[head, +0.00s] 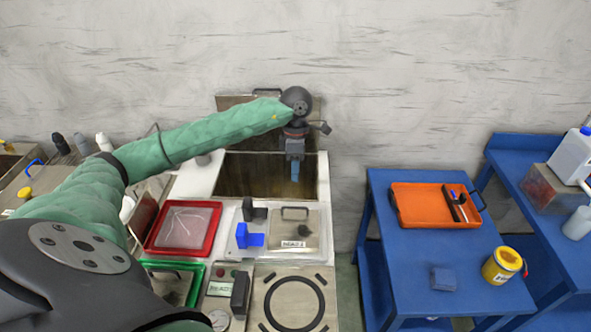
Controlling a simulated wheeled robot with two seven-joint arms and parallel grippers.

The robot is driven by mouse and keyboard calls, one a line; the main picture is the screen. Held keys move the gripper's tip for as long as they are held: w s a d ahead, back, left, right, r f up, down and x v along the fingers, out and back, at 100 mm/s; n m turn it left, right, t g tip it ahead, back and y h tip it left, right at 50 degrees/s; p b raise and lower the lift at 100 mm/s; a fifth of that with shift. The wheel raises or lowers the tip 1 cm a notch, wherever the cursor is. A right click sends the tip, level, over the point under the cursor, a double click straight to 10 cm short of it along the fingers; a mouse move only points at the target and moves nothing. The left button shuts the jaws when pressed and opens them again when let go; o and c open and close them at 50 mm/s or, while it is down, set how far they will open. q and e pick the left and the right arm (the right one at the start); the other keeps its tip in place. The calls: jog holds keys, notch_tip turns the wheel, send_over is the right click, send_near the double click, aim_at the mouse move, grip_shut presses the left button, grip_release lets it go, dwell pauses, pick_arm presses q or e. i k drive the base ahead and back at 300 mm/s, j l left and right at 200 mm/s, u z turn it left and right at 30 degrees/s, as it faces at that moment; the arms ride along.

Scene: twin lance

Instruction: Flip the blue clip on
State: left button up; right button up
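A bright blue clip (249,237), roughly L-shaped, sits on the light counter at the left edge of a metal lid (292,230) with a handle and a label. My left gripper (294,172) hangs pointing down over the open dark well (235,178), behind and to the right of the blue clip and clear of it. Its tip end looks bluish; the finger gap is too small to make out, and I cannot tell if anything is held. My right gripper is not in view.
A dark clip (254,211) stands just behind the blue one. A red-framed tray (152,240) lies to the left, and a green-framed one (198,290) in front of it. A round black ring (268,300) is at the front. Blue tables (393,255) stand at right, beyond a floor gap.

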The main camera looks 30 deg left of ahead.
aim_at(245, 239)
jog(key=k+l, duration=0.15)
jog(key=l, duration=0.2)
jog(key=k+l, duration=0.2)
jog(key=l, duration=0.15)
jog(key=k+l, duration=0.15)
jog(key=l, duration=0.25)
jog(key=k+l, duration=0.2)
jog(key=l, duration=0.15)
jog(key=k+l, duration=0.15)
jog(key=l, duration=0.2)
